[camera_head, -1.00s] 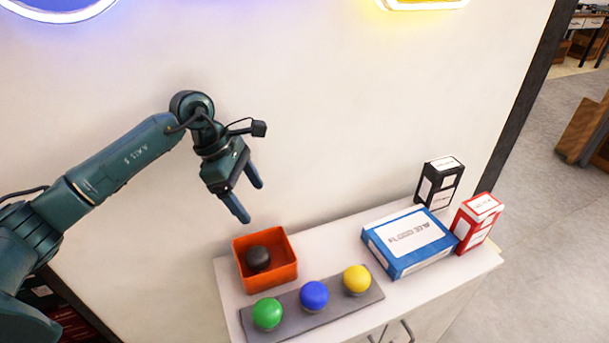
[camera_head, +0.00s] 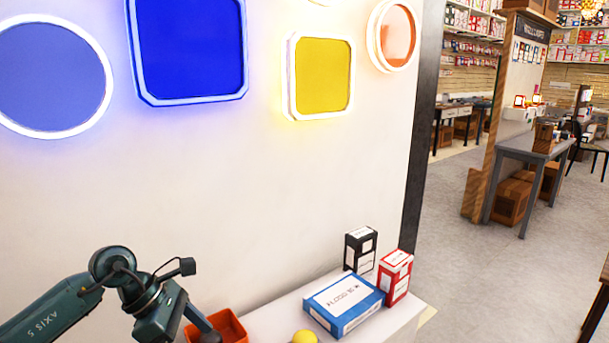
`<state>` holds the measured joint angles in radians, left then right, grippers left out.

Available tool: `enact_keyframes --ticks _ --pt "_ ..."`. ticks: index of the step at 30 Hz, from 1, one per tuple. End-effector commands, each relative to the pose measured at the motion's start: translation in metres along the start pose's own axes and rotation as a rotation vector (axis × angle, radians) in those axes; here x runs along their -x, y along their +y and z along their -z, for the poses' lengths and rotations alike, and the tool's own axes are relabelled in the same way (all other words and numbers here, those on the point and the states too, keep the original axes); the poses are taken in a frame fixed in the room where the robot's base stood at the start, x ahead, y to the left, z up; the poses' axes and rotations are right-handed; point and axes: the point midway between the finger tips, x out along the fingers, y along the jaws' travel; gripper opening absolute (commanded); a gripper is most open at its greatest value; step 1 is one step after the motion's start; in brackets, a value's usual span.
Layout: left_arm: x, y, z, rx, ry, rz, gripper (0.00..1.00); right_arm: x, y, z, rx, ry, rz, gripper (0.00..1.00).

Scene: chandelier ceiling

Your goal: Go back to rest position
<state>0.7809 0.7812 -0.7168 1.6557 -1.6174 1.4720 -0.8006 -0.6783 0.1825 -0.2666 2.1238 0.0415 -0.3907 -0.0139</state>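My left gripper (camera_head: 190,331) hangs at the lower left, partly cut off by the bottom edge. One finger shows at the outer side of its palm, apart from the rest, so it looks open, with nothing seen in it. It appears in front of the orange bin (camera_head: 233,327), whose lower part is out of view. A yellow ball (camera_head: 304,337) is cut by the bottom edge. My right gripper is not in view.
A blue box (camera_head: 344,302), a black-and-white box (camera_head: 360,250) and a red box (camera_head: 396,276) stand on the white counter (camera_head: 272,321) against the wall. Lit panels, including a yellow one (camera_head: 321,76), hang above. Open grey floor (camera_head: 500,270) lies to the right, with a table (camera_head: 535,155) beyond.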

Motion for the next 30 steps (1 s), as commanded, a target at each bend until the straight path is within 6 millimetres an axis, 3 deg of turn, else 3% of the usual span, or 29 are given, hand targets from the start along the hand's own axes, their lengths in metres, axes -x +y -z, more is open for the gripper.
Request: enact_keyframes --ticks 3,6,10,13,17,20,22,23,24,27,30 --pt "-0.031 -0.027 -0.039 0.1 -0.23 0.083 0.79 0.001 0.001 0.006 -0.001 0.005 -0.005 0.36" --pt "-0.049 -0.053 -0.077 0.252 -0.47 0.174 0.79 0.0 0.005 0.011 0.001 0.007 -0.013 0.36" --pt "-0.052 -0.078 -0.124 0.58 -0.831 0.326 0.79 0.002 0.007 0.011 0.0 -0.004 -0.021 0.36" --pt "-0.042 -0.081 -0.139 0.952 -1.116 0.461 0.79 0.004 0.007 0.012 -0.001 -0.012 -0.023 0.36" --pt "-0.038 -0.069 -0.116 1.528 -1.42 0.624 0.79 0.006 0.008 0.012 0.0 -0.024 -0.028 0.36" --pt "-0.054 -0.067 -0.069 2.027 -1.59 0.726 0.79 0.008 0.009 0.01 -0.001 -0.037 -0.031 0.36" --pt "-0.073 -0.077 -0.029 2.388 -1.668 0.778 0.79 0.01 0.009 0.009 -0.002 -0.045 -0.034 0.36" --pt "-0.084 -0.085 -0.013 -2.525 1.679 -0.79 0.79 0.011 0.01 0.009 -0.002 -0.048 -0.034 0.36" --pt "-0.096 -0.097 0.008 -2.441 1.53 -0.726 0.79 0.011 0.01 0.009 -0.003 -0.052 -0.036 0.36" --pt "-0.122 -0.128 0.043 -2.272 1.26 -0.608 0.79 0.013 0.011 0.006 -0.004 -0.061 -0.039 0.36" --pt "-0.138 -0.153 0.063 -2.158 1.099 -0.538 0.79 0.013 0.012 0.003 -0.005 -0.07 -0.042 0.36"
